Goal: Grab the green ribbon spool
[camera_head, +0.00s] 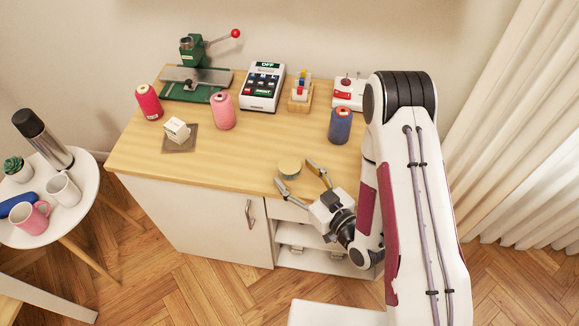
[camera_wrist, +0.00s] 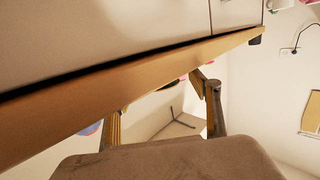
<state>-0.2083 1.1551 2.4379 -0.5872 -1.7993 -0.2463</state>
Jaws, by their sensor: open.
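A small round thing (camera_head: 290,167) with a tan top and a darker olive rim lies near the table's front edge in the head view; it may be the green ribbon spool, but its color is not clearly green. My gripper (camera_head: 297,174) is open at the front edge, with its two fingers pointing toward this round thing and nothing held. Whether the fingers reach past its sides I cannot tell.
A blue thread cone (camera_head: 340,126) stands behind my gripper. Pink (camera_head: 222,111) and red (camera_head: 149,102) cones, a white box (camera_head: 176,131), a green press (camera_head: 193,50) and a control box (camera_head: 262,86) stand farther back or left. The wooden table (camera_head: 235,165) is clear left of the round thing.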

